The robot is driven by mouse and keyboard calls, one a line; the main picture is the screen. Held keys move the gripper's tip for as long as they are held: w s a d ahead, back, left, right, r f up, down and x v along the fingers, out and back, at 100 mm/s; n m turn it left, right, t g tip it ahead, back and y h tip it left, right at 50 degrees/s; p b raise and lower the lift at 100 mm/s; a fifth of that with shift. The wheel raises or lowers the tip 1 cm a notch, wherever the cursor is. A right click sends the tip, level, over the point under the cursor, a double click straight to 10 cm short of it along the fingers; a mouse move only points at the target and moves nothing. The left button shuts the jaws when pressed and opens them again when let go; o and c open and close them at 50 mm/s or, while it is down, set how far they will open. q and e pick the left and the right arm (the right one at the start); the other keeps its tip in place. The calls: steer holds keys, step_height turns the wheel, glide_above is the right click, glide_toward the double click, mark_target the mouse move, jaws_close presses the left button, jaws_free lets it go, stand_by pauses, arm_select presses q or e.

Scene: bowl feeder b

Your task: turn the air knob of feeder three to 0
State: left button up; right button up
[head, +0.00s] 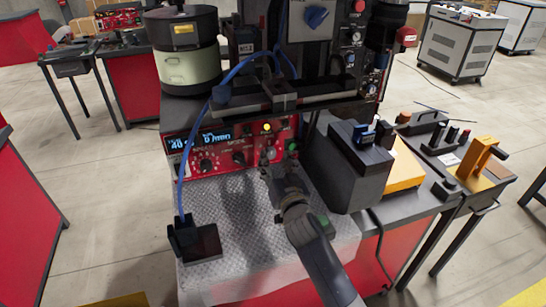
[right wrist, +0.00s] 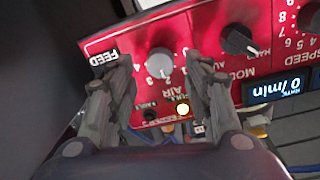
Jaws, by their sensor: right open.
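The red control panel (head: 222,158) of the feeder faces me at the middle of the head view. In the right wrist view the panel is upside down, and the pale grey round air knob (right wrist: 160,62) sits on it, with AIR lettering and a number scale beside it. I cannot read its setting. My right gripper (head: 272,174) is in front of the panel. In the right wrist view its two fingers (right wrist: 161,76) are open, one on either side of the knob, and I see no contact. My left gripper is not in view.
A lit yellow lamp (right wrist: 183,108) and a black mode knob (right wrist: 240,40) are near the air knob. A dark grey box (head: 348,168) stands close on the right of my arm.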

steer(key=shift+w+a, duration=0.2)
steer(key=shift+w, duration=0.5)
steer(key=shift+w+a, duration=0.1)
steer(key=shift+w, duration=0.2)
steer(key=c, duration=1.1)
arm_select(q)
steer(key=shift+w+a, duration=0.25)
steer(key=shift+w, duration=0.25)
